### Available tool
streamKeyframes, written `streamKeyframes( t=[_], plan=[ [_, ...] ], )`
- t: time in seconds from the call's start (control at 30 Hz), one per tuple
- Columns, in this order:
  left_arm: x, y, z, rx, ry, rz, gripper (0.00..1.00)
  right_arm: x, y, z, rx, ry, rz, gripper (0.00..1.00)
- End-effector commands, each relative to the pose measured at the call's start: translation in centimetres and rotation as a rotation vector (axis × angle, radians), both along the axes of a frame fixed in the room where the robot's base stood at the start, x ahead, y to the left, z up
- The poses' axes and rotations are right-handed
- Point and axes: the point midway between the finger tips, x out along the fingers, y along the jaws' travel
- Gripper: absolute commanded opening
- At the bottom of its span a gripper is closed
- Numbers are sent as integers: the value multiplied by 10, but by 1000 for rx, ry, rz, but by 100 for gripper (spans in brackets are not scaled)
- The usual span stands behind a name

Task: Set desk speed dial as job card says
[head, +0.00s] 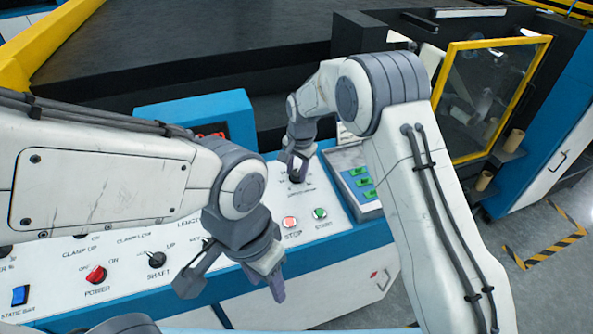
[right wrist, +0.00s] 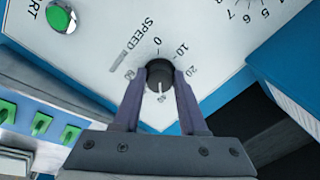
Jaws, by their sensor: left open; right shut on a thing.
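The black speed dial (right wrist: 160,72) sits on the white sloped desk panel under the printed word SPEED. My right gripper (right wrist: 158,82) is shut on the dial, one finger on each side. The dial's white pointer line points down in the right wrist view, toward a partly blurred number past 20. In the head view my right gripper (head: 297,167) reaches down onto the dial (head: 295,178). My left gripper (head: 233,287) is open and empty over the front of the desk, apart from the controls. I cannot make out a readable job card.
A red STOP button (head: 290,222) and green START button (head: 320,213) lie in front of the dial. A red POWER switch (head: 96,274) and black SHAFT knob (head: 157,260) are further left. Green switches (head: 360,182) sit right of the dial. A yellow-framed guard (head: 492,95) stands behind.

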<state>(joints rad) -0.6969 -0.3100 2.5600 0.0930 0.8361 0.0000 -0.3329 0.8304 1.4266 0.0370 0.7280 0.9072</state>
Motion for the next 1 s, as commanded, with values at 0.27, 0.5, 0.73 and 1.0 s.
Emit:
streamKeyframes(
  t=[0.27, 0.5, 0.73, 1.0],
  plan=[
    [0, 0, 0, 0, 0, 0, 50, 3, -1, 2, -1, -8, 0, 72],
    [0, 0, 0, 0, 0, 0, 50, 1, -1, 1, 0, -4, 1, 72],
    [0, 0, -8, 0, 0, 0, 50, -1, -2, 23, 1, -7, 1, 72],
    [0, 0, -19, 0, 0, -1, 50, -9, -7, 76, 1, -9, 0, 72]
  ],
)
